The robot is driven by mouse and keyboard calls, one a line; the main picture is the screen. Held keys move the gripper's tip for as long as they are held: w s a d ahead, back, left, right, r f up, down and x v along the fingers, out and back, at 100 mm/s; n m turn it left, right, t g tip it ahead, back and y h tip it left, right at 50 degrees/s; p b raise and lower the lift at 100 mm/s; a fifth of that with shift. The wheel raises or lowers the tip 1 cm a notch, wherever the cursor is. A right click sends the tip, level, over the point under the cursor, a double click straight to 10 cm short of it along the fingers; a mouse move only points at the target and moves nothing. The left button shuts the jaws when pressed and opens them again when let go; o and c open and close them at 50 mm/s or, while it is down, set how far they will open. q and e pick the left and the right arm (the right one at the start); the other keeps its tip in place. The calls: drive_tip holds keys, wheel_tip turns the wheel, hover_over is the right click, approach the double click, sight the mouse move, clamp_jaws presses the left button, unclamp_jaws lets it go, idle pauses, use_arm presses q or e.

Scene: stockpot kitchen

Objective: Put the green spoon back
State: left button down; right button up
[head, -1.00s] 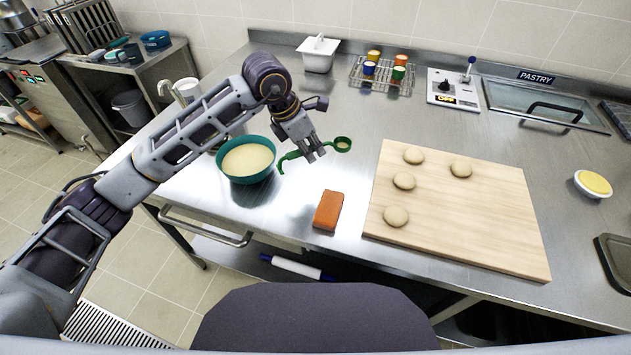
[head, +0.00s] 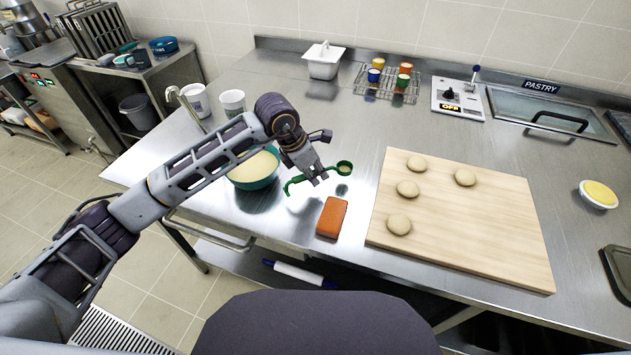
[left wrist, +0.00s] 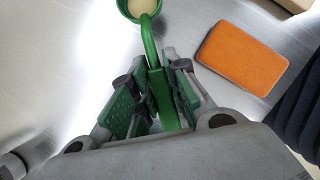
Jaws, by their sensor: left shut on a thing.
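The green spoon (head: 344,168) is a measuring scoop with a hooked handle, and a pale filling shows in its cup. My left gripper (head: 318,178) is shut on its handle, between the teal bowl and the orange block. In the left wrist view the handle of the spoon (left wrist: 158,85) lies between the finger pads of the gripper (left wrist: 157,95), cup pointing away. The spoon appears to be just above the counter; the exact gap is hard to tell. My right gripper is not in view.
The teal bowl (head: 256,182) of pale batter is partly behind my left arm. An orange block (head: 332,217) and a dough board (head: 470,250) lie to the right. A rack of small coloured cups (head: 388,94), a white container (head: 323,68) and white cups (head: 232,100) stand behind.

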use_arm(q)
drive_tip(key=shift+f, duration=1.85)
drive_tip(key=shift+f, duration=0.15)
drive_tip(key=c, duration=1.4)
unclamp_jaws()
drive_tip(key=v, duration=1.2)
drive_tip(key=shift+s, duration=0.15)
